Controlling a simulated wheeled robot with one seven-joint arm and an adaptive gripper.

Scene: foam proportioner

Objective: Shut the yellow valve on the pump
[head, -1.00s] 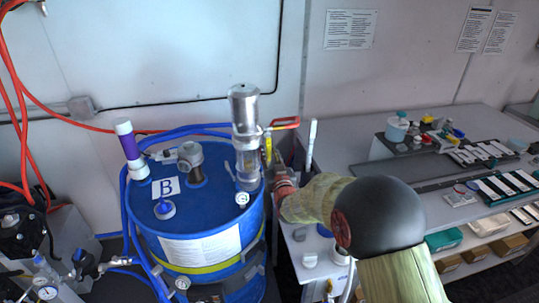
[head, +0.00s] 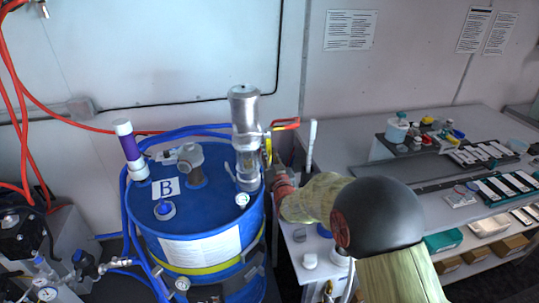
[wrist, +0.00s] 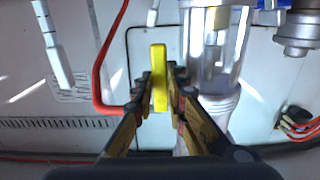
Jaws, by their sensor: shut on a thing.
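The yellow valve handle (head: 268,150) stands upright beside the clear and silver pump cylinder (head: 245,130) on top of the blue drum. In the wrist view the handle (wrist: 159,75) is a narrow yellow bar between the fingers of my gripper (wrist: 160,90). The gripper is shut on it, with the upper part of the bar showing beyond the fingertips. The pump cylinder (wrist: 215,65) is close to the right finger there. In the head view my forearm comes from the lower right, and the fingers are small and partly hidden at the handle.
A red hose (wrist: 103,75) runs left of my gripper in the wrist view. A grey workbench (head: 340,150) with small containers stands on the right, close to my arm.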

